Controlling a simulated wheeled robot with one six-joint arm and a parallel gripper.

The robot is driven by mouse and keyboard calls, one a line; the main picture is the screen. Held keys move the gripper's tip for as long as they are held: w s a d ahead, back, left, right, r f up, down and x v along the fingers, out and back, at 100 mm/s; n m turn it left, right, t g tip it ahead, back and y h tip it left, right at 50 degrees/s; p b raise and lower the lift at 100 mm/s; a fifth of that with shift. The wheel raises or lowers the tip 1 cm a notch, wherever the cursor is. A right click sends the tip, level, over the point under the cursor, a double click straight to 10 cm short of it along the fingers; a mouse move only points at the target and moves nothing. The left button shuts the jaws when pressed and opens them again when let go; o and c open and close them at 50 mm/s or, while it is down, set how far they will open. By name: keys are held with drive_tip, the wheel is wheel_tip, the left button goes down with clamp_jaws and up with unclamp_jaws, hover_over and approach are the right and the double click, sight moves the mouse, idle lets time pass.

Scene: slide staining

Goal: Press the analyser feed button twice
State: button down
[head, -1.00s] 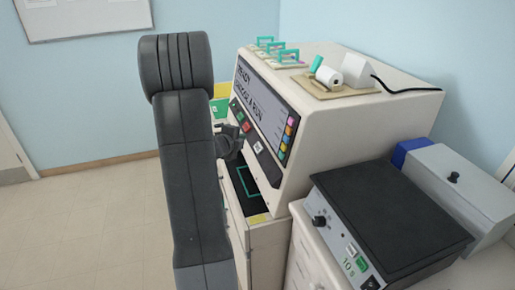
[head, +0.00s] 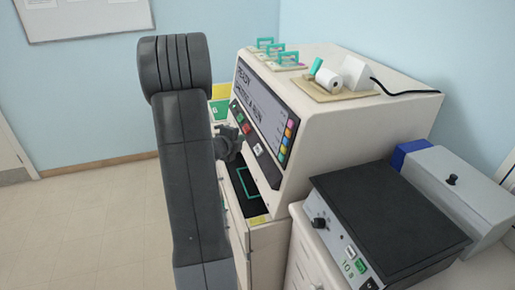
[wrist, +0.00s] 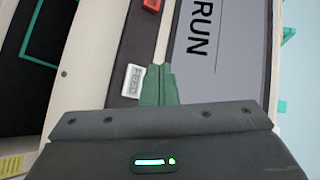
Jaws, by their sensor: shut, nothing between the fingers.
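The analyser (head: 345,115) is a large cream cabinet with a tilted screen. In the head view my arm partly hides the gripper.
A red key (wrist: 152,4) is further along the strip. Coloured keys (head: 288,135) line the screen's right edge. A dark tray recess (head: 246,188) lies below the panel. A black-topped device (head: 390,220) stands at the right. Open floor is at the left.

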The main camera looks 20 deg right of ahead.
drive_tip(key=a+r+p, duration=0.1)
drive_tip(key=p, duration=0.1)
drive_tip(key=a+r+p, duration=0.1)
drive_tip(key=p, duration=0.1)
drive_tip(key=shift+a+r+p, duration=0.2)
drive_tip(key=shift+r+p, duration=0.05)
drive_tip(key=shift+p, duration=0.05)
drive_tip(key=shift+f, duration=0.1)
drive_tip(key=b, duration=0.6)
approach(257, 144)
drive_tip(key=w+d, duration=0.2)
drive_tip(key=w, duration=0.1)
drive_tip(key=shift+w+d+f, duration=0.2)
drive_tip(key=shift+d+f, duration=0.2)
drive_tip(key=shift+f, duration=0.1)
drive_tip(key=shift+f, duration=0.1)
idle(1.2)
drive_tip(key=shift+d+f+b, duration=0.15)
drive_tip(key=shift+d+b, duration=0.15)
drive_tip(key=shift+b, duration=0.3)
